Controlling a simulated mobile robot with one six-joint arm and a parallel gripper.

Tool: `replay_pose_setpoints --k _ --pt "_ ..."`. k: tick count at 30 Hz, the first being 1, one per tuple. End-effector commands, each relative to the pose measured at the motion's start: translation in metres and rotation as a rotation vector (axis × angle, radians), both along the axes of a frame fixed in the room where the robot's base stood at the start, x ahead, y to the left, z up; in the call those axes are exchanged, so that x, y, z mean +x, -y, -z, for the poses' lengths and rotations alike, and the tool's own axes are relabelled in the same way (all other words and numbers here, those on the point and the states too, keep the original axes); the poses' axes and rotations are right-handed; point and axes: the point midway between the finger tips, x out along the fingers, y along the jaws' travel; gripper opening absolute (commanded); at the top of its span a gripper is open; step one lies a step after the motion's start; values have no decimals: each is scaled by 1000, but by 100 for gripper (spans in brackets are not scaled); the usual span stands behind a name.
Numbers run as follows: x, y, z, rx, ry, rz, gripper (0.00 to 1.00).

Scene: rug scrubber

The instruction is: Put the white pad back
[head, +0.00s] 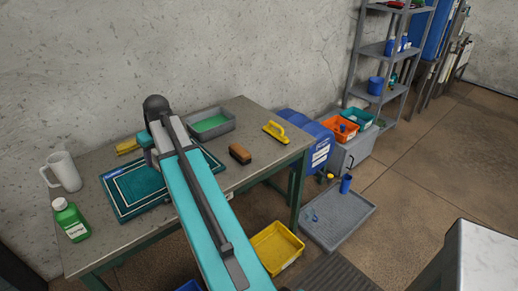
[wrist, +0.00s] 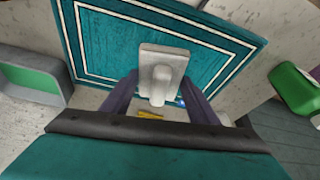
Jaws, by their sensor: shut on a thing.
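The white pad (wrist: 164,51), a pale grey-white block with a knob-like handle, shows in the middle of the wrist view. My gripper (wrist: 160,88) is shut on its handle, with one dark finger on each side. The pad overlaps the teal rug (wrist: 100,45) with white border lines; I cannot tell whether it touches it. In the head view the rug (head: 125,203) lies on the left half of the table (head: 255,108). My arm covers part of the rug there, and the pad is hidden.
A green-filled grey tray (head: 212,124), brown brush (head: 240,154) and yellow handled tool (head: 276,131) stand to the right on the table. A yellow sponge (head: 127,145) lies at the back. A white jug (head: 64,172) and green bottle (head: 71,220) stand left.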

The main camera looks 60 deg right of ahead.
Motion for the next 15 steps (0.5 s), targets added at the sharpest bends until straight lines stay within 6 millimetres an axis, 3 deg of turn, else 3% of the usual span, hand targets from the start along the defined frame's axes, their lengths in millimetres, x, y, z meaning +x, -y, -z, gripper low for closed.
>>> replay_pose_setpoints --k 1,15 --pt "-1 21 -1 0 -1 12 25" --pt "-48 177 1 2 4 82 25"
